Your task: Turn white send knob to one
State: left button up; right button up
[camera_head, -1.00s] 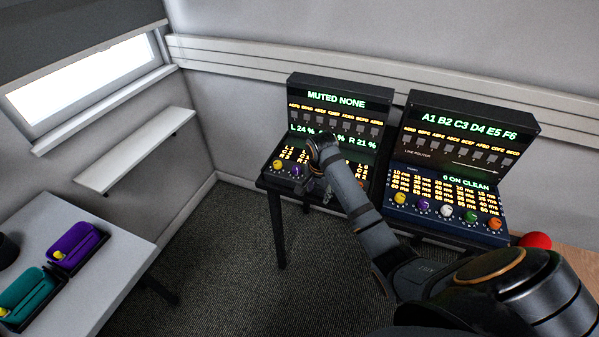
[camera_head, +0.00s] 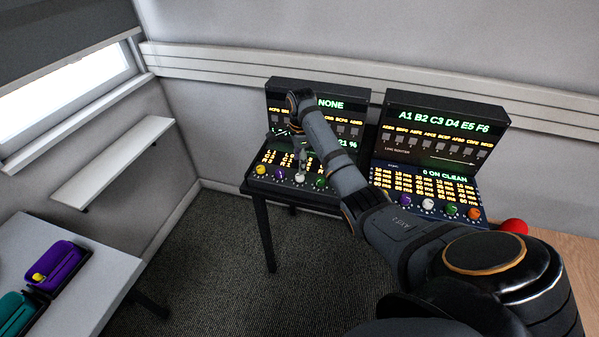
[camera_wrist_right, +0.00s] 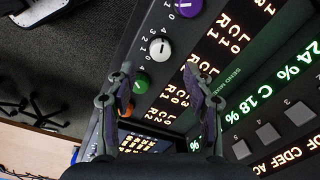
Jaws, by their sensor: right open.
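My right gripper (camera_wrist_right: 158,74) is open and empty, fingers spread to either side. In the head view the gripper (camera_head: 302,158) hangs just above the white knob. My left gripper is not in view.
Beside the white knob are a purple knob (camera_wrist_right: 188,7), a green knob (camera_wrist_right: 141,83) and an orange knob (camera_wrist_right: 135,110). A right console (camera_head: 440,105) has its own white knob (camera_head: 428,204). A red ball-like object (camera_head: 514,226) lies right of it.

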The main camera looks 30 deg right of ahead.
aim_at(300, 176)
jog(key=f, duration=0.6)
jog(key=shift+w+f+p, duration=0.2)
jog(key=shift+p, duration=0.1)
grip_shut()
